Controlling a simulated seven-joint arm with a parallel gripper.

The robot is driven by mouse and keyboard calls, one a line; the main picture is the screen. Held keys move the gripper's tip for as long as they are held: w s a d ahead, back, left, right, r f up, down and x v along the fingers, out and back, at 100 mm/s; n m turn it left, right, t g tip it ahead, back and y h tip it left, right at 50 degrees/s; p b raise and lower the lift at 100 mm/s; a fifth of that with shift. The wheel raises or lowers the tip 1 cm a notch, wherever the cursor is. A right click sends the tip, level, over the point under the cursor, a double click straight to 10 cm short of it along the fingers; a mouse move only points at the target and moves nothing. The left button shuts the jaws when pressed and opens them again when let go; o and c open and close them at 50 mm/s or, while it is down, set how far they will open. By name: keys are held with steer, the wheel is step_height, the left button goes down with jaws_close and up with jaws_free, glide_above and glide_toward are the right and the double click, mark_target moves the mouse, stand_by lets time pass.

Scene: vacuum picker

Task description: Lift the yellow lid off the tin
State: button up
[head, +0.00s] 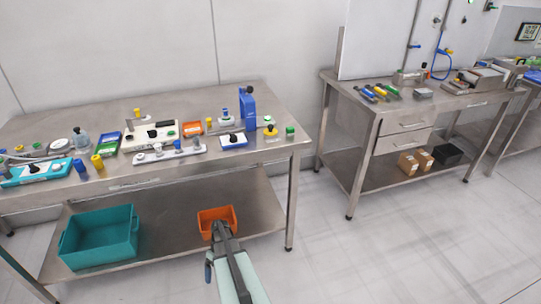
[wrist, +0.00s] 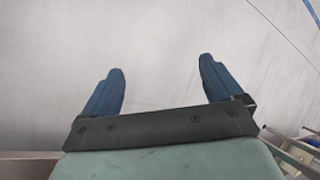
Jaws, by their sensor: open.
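Several small yellow-topped items stand on the left steel table in the head view. One yellow-topped piece (head: 270,130) stands near the right front end, another yellow piece (head: 97,162) near the left front, and a small one (head: 137,113) further back. They are too small to tell which is the tin with the yellow lid. My gripper (wrist: 160,88) shows two blue fingers spread apart with nothing between them. In the head view, my arm reaches up from the bottom, in front of the table and away from the yellow pieces. The wrist view shows no tin.
The left table (head: 230,168) is crowded with trays, bottles and a blue upright device (head: 247,107). Below are a teal bin (head: 100,238) and an orange bin (head: 216,214), partly behind my arm. A second steel table (head: 440,108) stands right. Open floor lies between.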

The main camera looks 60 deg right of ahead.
steer(key=s+d+r+t, duration=0.2)
steer(key=d+r, duration=0.1)
steer(key=d, duration=1)
steer(key=s+d+r+t, duration=0.2)
steer(key=s+d+r, duration=0.1)
steer(key=d, duration=1.1)
steer(key=s+d+r+m+h, duration=0.1)
steer(key=s+d+r+m, duration=0.1)
steer(key=s+d+r, duration=0.5)
steer(key=s+d+r+m+h, duration=0.1)
steer(key=s+d+r+m, duration=0.15)
steer(key=d, duration=0.75)
steer(key=s+d+r+m+h, duration=0.1)
steer(key=s+d+r, duration=0.4)
steer(key=d, duration=0.4)
steer(key=s+d+r+m+h, duration=0.1)
steer(key=d+r+m, duration=0.25)
steer(key=r, duration=0.35)
steer(key=s+d+r+m+h, duration=0.1)
steer(key=s+d+r+m, duration=0.1)
steer(key=r+m, duration=0.3)
step_height(320, 180, up, 28)
steer(key=m+g, duration=0.1)
steer(key=g, duration=0.1)
glide_above(270, 126)
steer(key=shift+h, duration=0.4)
step_height(270, 126, down, 13)
steer(key=shift+d+r, duration=0.15)
